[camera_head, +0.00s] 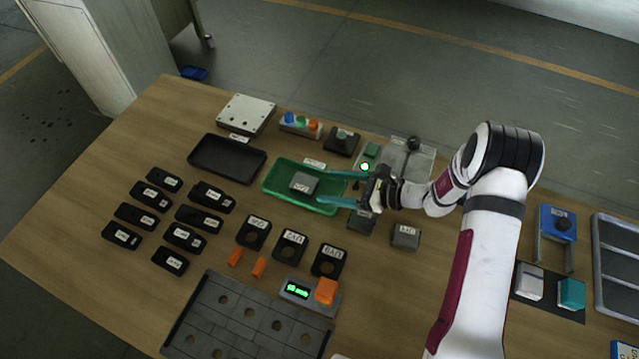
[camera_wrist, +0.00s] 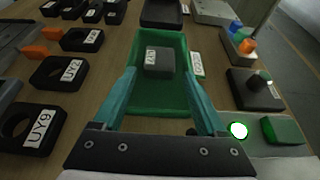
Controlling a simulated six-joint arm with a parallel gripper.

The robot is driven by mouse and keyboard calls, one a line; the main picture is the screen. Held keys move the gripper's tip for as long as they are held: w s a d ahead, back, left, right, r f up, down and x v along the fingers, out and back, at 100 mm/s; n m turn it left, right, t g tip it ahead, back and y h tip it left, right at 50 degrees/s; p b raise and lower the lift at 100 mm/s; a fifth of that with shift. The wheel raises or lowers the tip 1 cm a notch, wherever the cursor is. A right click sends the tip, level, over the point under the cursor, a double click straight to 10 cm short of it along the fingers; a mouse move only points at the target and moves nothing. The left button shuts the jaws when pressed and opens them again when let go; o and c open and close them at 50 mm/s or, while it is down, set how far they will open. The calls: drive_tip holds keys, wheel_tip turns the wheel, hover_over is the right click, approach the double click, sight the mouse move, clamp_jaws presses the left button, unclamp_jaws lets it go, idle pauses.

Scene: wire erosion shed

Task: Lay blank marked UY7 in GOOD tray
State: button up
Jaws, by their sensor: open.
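A grey blank (camera_head: 303,183) lies flat inside the green tray (camera_head: 327,206), touching nothing of my gripper. Its white label shows in the wrist view (camera_wrist: 158,62) and seems to read UY7, though it is small and turned. The green tray (camera_wrist: 172,104) has a white tag at its edge that looks like GOOD. My gripper (camera_head: 331,187) is open and empty, with its teal fingers spread at the tray's right end in the head view. In the wrist view the fingers (camera_wrist: 159,74) stand apart on either side of the tray's near part, short of the blank.
A black tray (camera_head: 228,158) lies left of the green one. Several black labelled holders stand at left, with holed ones (camera_head: 290,247) in front. Another grey labelled block (camera_head: 405,236) stands right of the green tray. A lit green button (camera_wrist: 238,130) is close to my right finger.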

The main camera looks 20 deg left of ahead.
drive_tip(key=v, duration=0.7)
drive_tip(key=shift+d+r, duration=0.15)
drive_tip(key=s+d+r+n+g+h, duration=0.3)
drive_tip(key=s+r+n+h, duration=0.3)
drive_tip(key=s+r, duration=0.7)
drive_tip(key=s+d+r+n+t+h, duration=0.2)
drive_tip(key=s+d+n+h, duration=0.3)
drive_tip(key=s+d, duration=0.5)
drive_tip(key=s+r+n, duration=0.1)
drive_tip(key=s, duration=0.1)
drive_tip(key=shift+s+d+r+t+h, duration=0.3)
drive_tip(key=shift+s+r+t+h, duration=0.05)
drive_tip(key=shift+t+h, duration=0.05)
